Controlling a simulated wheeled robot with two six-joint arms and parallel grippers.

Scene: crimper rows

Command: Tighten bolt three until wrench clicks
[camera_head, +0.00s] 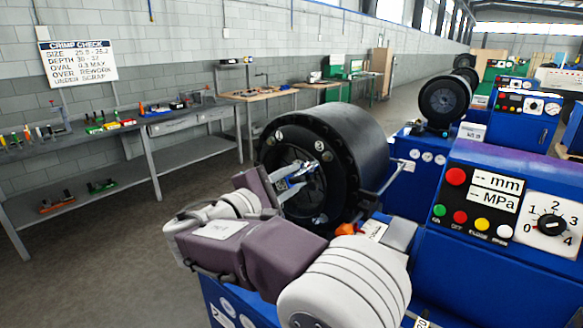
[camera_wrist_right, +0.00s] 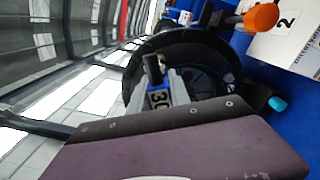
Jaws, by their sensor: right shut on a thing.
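My right gripper (camera_head: 297,181) is at the face opening. In the right wrist view my gripper (camera_wrist_right: 163,82) is shut on a small piece labelled 30 (camera_wrist_right: 158,101), inside the outline of the black ring (camera_wrist_right: 205,45). Contact with the ring is unclear. I cannot make out a wrench. My left gripper is not in view.
A blue control panel (camera_head: 485,215) with coloured buttons and a dial stands at right. An orange knob (camera_head: 345,229) is close beside my right arm; an orange end also shows in the wrist view (camera_wrist_right: 260,17). Workbenches (camera_head: 195,112) line the left wall. Open floor lies at left.

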